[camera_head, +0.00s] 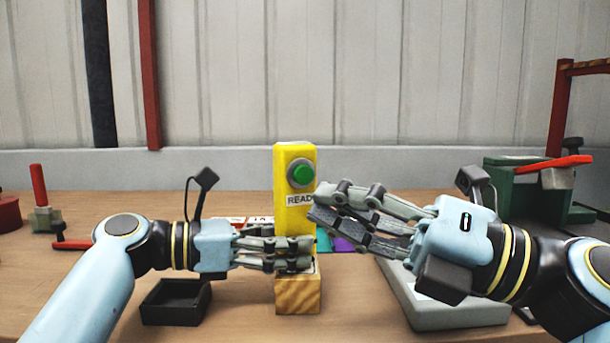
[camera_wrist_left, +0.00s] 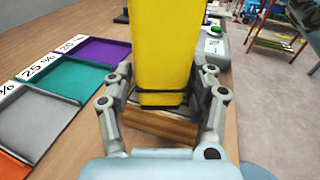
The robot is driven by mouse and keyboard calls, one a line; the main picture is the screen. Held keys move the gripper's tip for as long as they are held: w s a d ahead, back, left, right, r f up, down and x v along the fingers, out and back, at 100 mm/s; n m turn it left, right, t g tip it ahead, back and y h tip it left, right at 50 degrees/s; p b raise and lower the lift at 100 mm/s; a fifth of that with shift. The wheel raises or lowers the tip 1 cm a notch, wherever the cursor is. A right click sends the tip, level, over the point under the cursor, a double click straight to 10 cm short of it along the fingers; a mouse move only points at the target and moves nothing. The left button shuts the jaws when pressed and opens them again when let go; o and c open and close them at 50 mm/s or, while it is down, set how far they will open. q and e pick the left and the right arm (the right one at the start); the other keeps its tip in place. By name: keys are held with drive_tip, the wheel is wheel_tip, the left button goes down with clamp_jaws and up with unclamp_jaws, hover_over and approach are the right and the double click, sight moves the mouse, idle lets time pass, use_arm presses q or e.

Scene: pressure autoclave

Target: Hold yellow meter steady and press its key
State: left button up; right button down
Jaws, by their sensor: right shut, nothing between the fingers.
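The yellow meter (camera_head: 294,221) stands upright on a wooden block (camera_head: 298,294) in the middle of the table. Its round green key (camera_head: 303,174) faces me near the top, above a white label reading "READ", partly covered at its right end. My left gripper (camera_head: 300,254) is shut on the meter's lower part, just above the block. The left wrist view shows its fingers (camera_wrist_left: 163,88) on both sides of the yellow body (camera_wrist_left: 165,45). My right gripper (camera_head: 318,204) is shut and empty, its tips at the meter's right edge, below the key; contact is unclear.
A small black tray (camera_head: 176,303) lies left of the block. A grey device (camera_head: 445,311) sits under my right gripper. Coloured trays, including a purple one (camera_wrist_left: 103,51) and a teal one (camera_wrist_left: 70,79), lie behind the meter. A green machine with a red lever (camera_head: 540,165) stands at right.

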use_arm(q)
drive_tip(key=shift+o, duration=1)
